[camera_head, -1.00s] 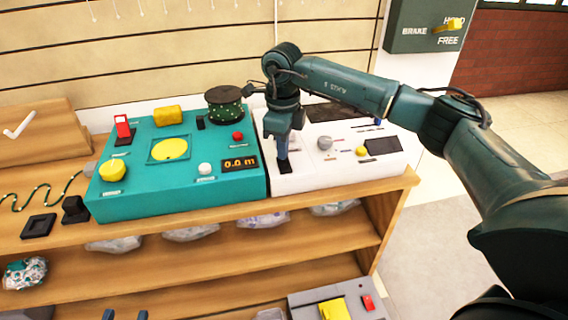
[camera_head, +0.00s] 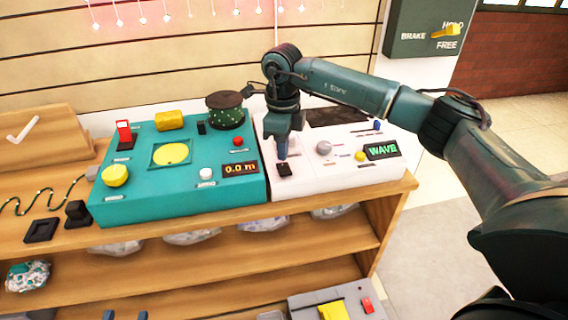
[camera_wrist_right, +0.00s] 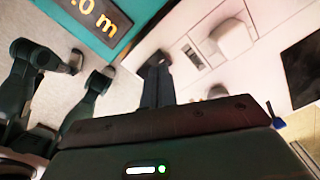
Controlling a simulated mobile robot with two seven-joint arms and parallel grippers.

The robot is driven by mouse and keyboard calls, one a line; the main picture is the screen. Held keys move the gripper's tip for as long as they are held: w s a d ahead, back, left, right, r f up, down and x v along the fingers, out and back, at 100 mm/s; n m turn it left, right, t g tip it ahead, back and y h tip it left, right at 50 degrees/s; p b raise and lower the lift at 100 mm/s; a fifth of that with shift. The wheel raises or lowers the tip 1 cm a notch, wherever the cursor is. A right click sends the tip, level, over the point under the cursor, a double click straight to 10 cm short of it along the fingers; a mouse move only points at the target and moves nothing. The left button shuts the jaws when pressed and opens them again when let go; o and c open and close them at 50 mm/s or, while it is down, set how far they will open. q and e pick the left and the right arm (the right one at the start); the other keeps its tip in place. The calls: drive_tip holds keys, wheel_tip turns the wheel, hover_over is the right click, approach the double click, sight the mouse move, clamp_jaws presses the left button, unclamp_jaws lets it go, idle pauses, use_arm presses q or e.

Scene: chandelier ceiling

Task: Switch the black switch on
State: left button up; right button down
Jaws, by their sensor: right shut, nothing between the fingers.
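The black switch (camera_head: 285,170) is on the front left of the white panel (camera_head: 335,177). My right gripper (camera_head: 282,156) is shut and empty, pointing down just above and behind the switch; I cannot tell whether they touch. In the right wrist view, the shut fingers (camera_wrist_right: 157,88) reach toward the black switch (camera_wrist_right: 154,60), which they partly hide. The panel's display (camera_head: 382,150) is lit and reads WAVE in green. My left gripper (camera_head: 125,315) shows only as two bluish fingertips, apart, at the bottom edge.
A teal panel (camera_head: 110,205) with buttons, a spool (camera_head: 226,110) and a lit distance display (camera_head: 240,169) stands left of the white panel. Both rest on a wooden shelf (camera_head: 330,199). Hanging lights (camera_head: 167,17) glow red on the wall. A grey brake box (camera_head: 412,45) is at upper right.

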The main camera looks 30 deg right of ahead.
sight(283, 165)
wheel_tip(283, 165, up, 5)
drive_tip(key=p, duration=0.3)
idle(0.5)
